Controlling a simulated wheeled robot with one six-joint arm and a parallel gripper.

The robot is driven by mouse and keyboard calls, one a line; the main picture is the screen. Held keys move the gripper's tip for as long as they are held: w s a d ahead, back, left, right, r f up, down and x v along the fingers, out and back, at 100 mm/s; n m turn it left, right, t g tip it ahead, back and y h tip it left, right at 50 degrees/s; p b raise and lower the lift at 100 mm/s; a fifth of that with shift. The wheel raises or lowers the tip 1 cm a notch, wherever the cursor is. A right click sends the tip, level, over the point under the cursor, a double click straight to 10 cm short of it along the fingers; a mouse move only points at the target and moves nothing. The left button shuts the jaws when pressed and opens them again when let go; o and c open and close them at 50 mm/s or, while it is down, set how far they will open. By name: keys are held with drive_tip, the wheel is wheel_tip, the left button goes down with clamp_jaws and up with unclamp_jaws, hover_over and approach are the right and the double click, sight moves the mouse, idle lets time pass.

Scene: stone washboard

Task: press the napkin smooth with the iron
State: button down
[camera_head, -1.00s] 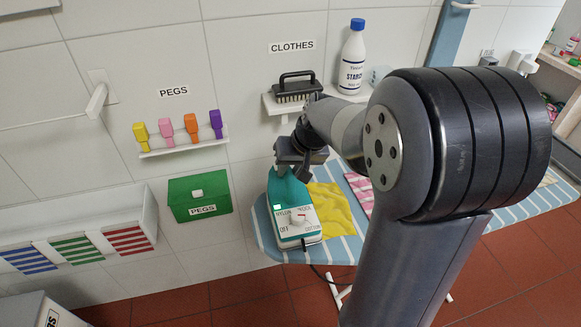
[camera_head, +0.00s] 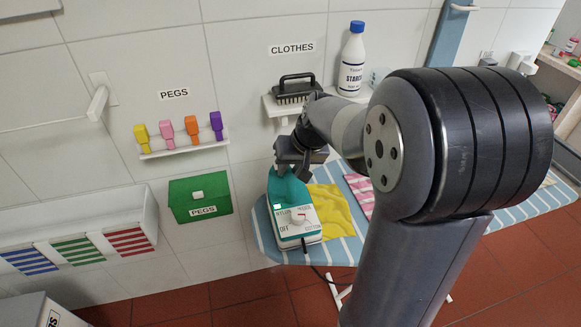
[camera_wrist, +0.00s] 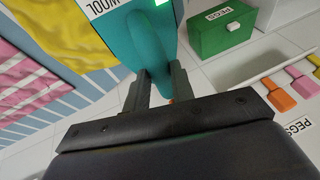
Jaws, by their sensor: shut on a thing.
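The teal and white iron (camera_head: 298,222) stands at the left end of the blue-striped ironing board (camera_head: 262,230). Its dial faces the camera. My gripper (camera_head: 300,165) is shut on the iron's teal handle; in the wrist view the two fingers (camera_wrist: 155,88) close on the handle of the iron (camera_wrist: 142,42). A yellow cloth (camera_head: 332,208) lies rumpled on the board just right of the iron. A pink-striped cloth (camera_head: 360,188) lies further right, partly hidden behind my arm. I cannot tell which cloth is the napkin.
A shelf above the board holds a black brush (camera_head: 296,90) and a white starch bottle (camera_head: 353,60). A green pegs box (camera_head: 200,198) and a rack of coloured pegs (camera_head: 185,148) are on the wall to the left. The iron's cord hangs below the board.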

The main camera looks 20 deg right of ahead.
drive_tip(key=shift+r+p, duration=1.4)
drive_tip(key=shift+r, duration=0.9)
